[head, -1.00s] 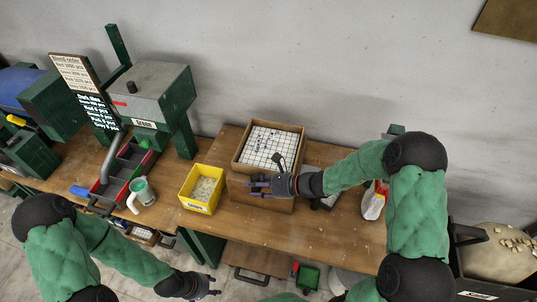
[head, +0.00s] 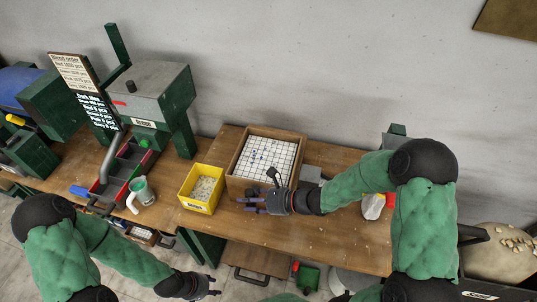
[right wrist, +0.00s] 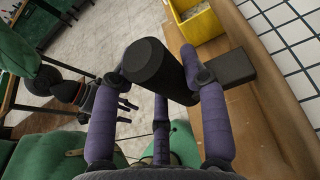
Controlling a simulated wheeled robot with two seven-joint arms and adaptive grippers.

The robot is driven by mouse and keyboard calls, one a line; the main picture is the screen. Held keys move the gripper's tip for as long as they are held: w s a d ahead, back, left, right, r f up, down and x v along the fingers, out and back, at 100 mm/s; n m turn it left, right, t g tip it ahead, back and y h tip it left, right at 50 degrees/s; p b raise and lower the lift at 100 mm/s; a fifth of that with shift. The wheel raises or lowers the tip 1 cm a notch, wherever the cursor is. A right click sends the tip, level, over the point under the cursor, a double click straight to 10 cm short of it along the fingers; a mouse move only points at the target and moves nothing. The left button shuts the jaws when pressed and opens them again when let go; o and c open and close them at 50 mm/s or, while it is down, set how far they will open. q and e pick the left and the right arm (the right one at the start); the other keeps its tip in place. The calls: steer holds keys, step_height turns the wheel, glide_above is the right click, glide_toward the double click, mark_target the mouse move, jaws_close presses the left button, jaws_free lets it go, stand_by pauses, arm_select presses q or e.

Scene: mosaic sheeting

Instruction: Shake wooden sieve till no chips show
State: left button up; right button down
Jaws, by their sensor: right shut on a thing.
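The wooden sieve (head: 236,158) is a square wooden frame around a white gridded mesh, on the bench in the head view. A few small dark or bluish chips (head: 259,155) show on the mesh, left of centre. My right gripper (head: 247,204) is at the sieve's front side, shut on its dark handle (right wrist: 147,62), with its fingers around it in the right wrist view. The sieve's wooden side (right wrist: 268,112) shows beside the handle. My left gripper (head: 208,288) hangs low in front of the bench, away from the sieve; its jaw opening is unclear.
A yellow bin (head: 201,190) of pale pieces stands close left of the sieve. A jug (head: 141,195) and a divided tray (head: 125,165) are further left, below a green machine (head: 150,95). A white and red bag (head: 373,205) lies right. The bench (head: 320,235) is clear in front.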

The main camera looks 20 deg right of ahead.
mark_target(255, 185)
steer(key=shift+s+a+r, duration=0.1)
steer(key=shift+s+a, duration=0.05)
steer(key=shift+s, duration=0.05)
steer(key=shift+w, duration=0.1)
steer(key=shift+w+d, duration=0.6)
steer(key=shift+w, duration=0.25)
steer(key=shift+w+d, duration=0.65)
steer(key=shift+w, duration=0.25)
steer(key=shift+w+d, duration=0.6)
steer(key=shift+w, duration=0.25)
steer(key=shift+s+a, duration=0.6)
steer(key=shift+s, duration=0.3)
steer(key=shift+s+a, duration=0.65)
steer(key=shift+s, duration=0.25)
steer(key=shift+s+a, duration=0.6)
steer(key=shift+s, duration=0.3)
steer(key=shift+w, duration=0.1)
